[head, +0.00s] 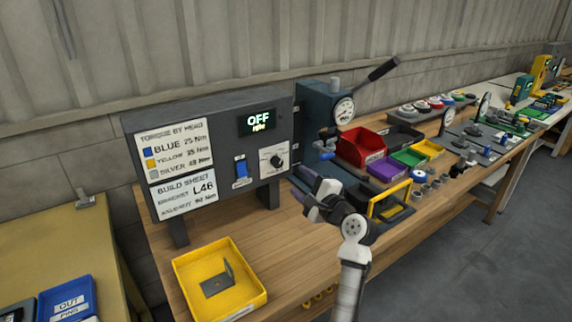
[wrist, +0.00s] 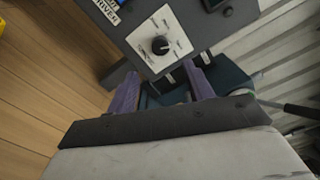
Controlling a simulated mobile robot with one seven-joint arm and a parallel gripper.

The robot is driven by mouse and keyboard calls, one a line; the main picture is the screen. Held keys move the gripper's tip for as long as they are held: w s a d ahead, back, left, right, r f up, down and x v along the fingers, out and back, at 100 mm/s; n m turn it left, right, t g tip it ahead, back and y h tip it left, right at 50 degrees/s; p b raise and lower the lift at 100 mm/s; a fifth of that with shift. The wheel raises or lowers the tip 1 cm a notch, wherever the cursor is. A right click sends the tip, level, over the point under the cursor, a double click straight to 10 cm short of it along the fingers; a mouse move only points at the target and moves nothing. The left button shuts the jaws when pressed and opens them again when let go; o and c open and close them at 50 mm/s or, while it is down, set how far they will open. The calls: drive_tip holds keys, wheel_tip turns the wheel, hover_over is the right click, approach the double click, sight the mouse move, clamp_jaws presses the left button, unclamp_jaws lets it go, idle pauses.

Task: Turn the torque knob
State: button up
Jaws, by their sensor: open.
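The torque knob (head: 276,160) is a small round black knob on a white dial plate, low on the right of the dark grey control box (head: 222,125). In the wrist view the knob (wrist: 160,45) shows above the fingertips, with its plate markings too small to read. My gripper (head: 308,192) is open and empty, to the right of and a little below the knob in the head view. In the wrist view its two purple fingers (wrist: 163,82) are apart, and neither touches the knob. The box's display (head: 258,122) reads OFF.
A blue switch (head: 241,170) sits left of the knob. A yellow tray (head: 219,279) holding a grey bracket stands in front of the box. A teal press (head: 322,115) with a gauge and lever, and coloured bins (head: 362,146), stand to the right. Bare wood lies between tray and gripper.

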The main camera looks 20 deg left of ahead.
sight(279, 164)
drive_tip(key=p+x, duration=0.2)
drive_tip(key=x, duration=0.9)
drive_tip(key=shift+p, duration=0.35)
drive_tip(key=shift+d, duration=0.1)
drive_tip(key=c, duration=1)
